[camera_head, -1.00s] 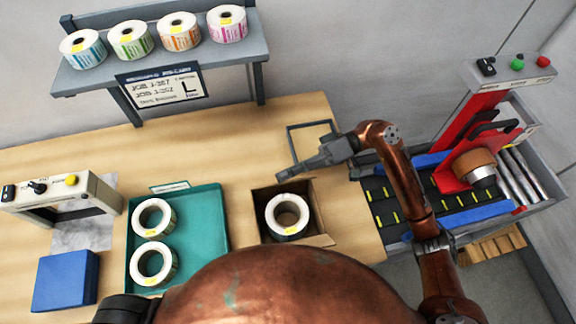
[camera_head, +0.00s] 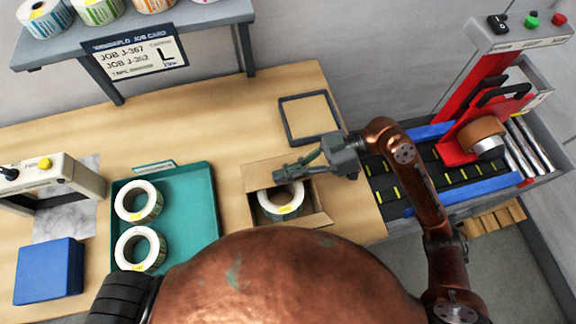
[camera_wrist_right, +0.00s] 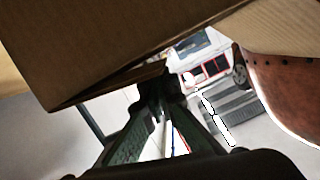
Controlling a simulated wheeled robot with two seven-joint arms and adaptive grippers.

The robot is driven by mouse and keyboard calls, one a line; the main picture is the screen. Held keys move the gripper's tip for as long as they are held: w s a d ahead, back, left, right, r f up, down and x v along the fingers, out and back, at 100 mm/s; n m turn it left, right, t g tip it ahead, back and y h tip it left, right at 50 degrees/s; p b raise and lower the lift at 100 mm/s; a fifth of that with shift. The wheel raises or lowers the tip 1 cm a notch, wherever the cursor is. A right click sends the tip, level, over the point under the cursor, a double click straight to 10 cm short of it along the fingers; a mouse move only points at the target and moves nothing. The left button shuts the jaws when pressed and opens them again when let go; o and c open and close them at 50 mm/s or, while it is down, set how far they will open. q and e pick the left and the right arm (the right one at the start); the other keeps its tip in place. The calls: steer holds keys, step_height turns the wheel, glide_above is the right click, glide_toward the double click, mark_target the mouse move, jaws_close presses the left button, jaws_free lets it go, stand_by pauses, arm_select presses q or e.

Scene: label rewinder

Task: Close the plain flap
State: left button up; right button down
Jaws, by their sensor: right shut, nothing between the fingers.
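The open cardboard box (camera_head: 255,213) stands on the table, with a white label roll (camera_head: 280,203) inside. A flap (camera_head: 262,172) stands out at its back edge and another flap (camera_head: 311,221) lies outward at the front right. I cannot tell which flap is the plain one. My right gripper (camera_head: 281,174) is shut and empty, over the back part of the box and partly hiding the roll. In the right wrist view, its fingers (camera_wrist_right: 160,92) are close beneath a brown cardboard panel (camera_wrist_right: 100,40); contact cannot be told. My left gripper is out of view.
A teal tray (camera_head: 196,235) with two rolls and a blue block (camera_head: 48,272) are to the left. An empty dark frame (camera_head: 284,121) lies behind the box. The conveyor (camera_head: 442,162) is to the right, and a shelf (camera_head: 205,14) is at the back left.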

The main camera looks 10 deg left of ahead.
steer(key=shift+s+f, duration=0.15)
steer(key=shift+f, duration=0.25)
steer(key=shift+s+f, duration=0.1)
steer(key=shift+f, duration=0.1)
stand_by(0.3)
steer(key=shift+r, duration=0.1)
steer(key=r+p, duration=0.1)
steer(key=r, duration=0.1)
steer(key=r+p, duration=0.2)
steer(key=shift+d+r, duration=0.2)
steer(key=shift+r, duration=0.2)
steer(key=v, duration=0.9)
steer(key=shift+d+f, duration=0.35)
steer(key=shift+d, duration=0.1)
